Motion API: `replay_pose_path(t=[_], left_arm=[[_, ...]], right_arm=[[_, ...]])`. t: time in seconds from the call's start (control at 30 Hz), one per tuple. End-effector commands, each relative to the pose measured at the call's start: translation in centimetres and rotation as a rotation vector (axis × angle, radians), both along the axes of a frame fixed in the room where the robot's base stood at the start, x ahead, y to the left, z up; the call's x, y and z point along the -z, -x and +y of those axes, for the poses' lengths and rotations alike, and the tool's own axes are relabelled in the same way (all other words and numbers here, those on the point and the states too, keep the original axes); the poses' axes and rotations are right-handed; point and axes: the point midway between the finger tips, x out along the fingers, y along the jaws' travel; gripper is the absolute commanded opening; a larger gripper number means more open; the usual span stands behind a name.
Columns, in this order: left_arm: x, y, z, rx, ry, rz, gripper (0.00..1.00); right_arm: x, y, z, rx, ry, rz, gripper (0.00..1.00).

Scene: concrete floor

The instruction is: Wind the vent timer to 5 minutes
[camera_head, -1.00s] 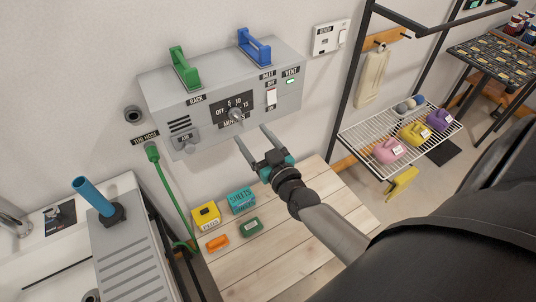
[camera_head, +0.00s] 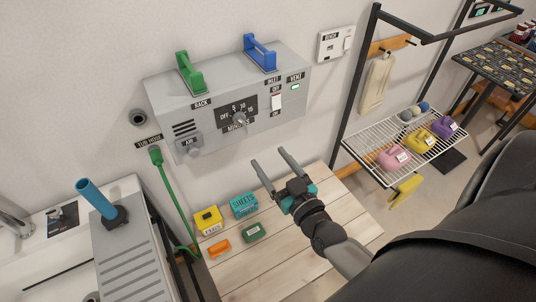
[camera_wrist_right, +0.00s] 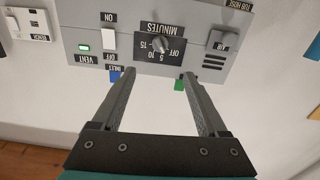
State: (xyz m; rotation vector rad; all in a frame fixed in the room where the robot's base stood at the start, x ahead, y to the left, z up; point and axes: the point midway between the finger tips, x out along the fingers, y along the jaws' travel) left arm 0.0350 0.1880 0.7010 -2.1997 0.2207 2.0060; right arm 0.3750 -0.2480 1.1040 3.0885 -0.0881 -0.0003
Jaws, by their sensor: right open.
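The vent timer is a round grey knob (camera_head: 239,119) on a black MINUTES plate marked OFF, 5, 10 and 15, on the front of a grey wall box (camera_head: 170,108). In the right wrist view the knob (camera_wrist_right: 160,44) appears upside down, above the gap between my fingers. Its exact setting is too small to read. My right gripper (camera_head: 268,156) is open and empty, below and right of the knob, apart from it. Its fingers (camera_wrist_right: 158,75) point toward the box. My left gripper is not in view.
The box also carries a white switch (camera_head: 276,102), a lit green VENT light (camera_head: 295,87), an AIR knob (camera_head: 194,150) and green (camera_head: 189,73) and blue (camera_head: 260,53) handles on top. A wooden bench (camera_head: 290,250) below holds small boxes. A wire rack (camera_head: 385,150) stands right.

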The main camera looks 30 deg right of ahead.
Motion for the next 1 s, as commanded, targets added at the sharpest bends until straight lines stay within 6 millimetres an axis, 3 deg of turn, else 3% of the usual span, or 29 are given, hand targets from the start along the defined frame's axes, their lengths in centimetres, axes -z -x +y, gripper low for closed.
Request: replay_pose_path(t=[0.57,0.77,1.0], left_arm=[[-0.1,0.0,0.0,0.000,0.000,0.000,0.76],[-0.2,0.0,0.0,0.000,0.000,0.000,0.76],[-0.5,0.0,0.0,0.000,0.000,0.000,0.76]], right_arm=[[0.1,0.2,0.4,0.001,0.158,0.010,0.76],[0.0,-1.7,0.3,0.001,0.159,0.007,0.76],[0.0,-5.5,0.1,0.000,0.160,0.007,0.76]])
